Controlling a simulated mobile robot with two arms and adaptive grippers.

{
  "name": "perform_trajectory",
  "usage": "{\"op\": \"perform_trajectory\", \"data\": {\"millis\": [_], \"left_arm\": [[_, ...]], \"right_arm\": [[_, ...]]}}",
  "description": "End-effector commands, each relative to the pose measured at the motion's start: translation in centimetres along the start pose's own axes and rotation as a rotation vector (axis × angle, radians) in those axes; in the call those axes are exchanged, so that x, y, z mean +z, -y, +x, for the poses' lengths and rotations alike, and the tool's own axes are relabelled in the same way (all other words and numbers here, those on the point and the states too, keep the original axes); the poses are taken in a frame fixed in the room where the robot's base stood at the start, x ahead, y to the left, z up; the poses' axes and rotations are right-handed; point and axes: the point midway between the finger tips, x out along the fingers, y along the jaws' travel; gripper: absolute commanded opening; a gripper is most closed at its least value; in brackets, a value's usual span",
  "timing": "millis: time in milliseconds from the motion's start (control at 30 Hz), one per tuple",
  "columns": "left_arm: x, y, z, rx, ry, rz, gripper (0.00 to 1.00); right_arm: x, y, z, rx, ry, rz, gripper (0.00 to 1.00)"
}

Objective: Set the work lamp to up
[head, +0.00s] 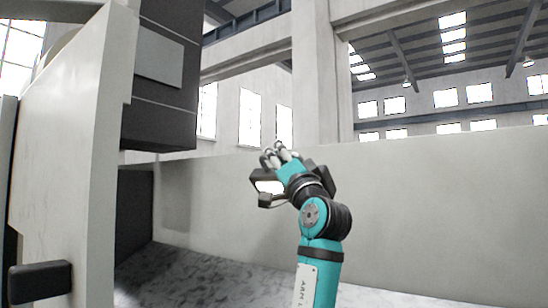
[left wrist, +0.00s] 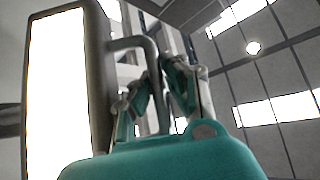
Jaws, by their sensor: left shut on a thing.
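The work lamp (head: 269,187) is a dark housing with a bright white lit face, beside my left gripper (head: 279,153) in the middle of the head view. In the left wrist view the lamp (left wrist: 55,95) fills the left side, its lit face tall and bright. A bent grey bar (left wrist: 150,58) runs from the housing down between the two fingers of my left gripper (left wrist: 162,95). The gripper is shut on this bar of the lamp. The teal palm hides the bar's lower end, and the hand hides part of the lamp in the head view. My right gripper is in neither view.
A pale machine panel (head: 75,130) with a black handle (head: 40,280) stands close at the left. A dark box-shaped unit (head: 160,80) hangs behind it. A low grey wall (head: 440,200) runs behind my arm, above a mottled floor surface (head: 200,270). The right side has free room.

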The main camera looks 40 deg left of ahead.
Motion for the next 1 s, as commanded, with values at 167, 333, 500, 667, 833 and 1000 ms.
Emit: {"op": "perform_trajectory", "data": {"millis": [167, 333, 500, 667, 833, 1000], "left_arm": [[-0.90, -0.25, 0.81, 0.052, -0.001, 0.040, 0.00], [-1.11, -0.46, 1.04, 0.072, 0.000, 0.063, 0.00], [-1.14, -0.57, 1.07, 0.077, -0.001, 0.068, 0.00], [-1.13, -0.59, 1.05, 0.077, 0.000, 0.068, 0.00], [-1.12, -0.59, 1.05, 0.077, 0.000, 0.068, 0.18], [-1.08, -0.61, 1.04, 0.077, 0.001, 0.070, 0.23]], "right_arm": [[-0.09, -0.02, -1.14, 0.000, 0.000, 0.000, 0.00], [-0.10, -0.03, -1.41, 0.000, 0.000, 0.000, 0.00], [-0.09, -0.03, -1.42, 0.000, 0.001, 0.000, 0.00], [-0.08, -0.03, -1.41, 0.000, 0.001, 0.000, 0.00], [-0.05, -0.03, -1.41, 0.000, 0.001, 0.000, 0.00], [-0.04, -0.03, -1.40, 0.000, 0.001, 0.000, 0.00]]}}
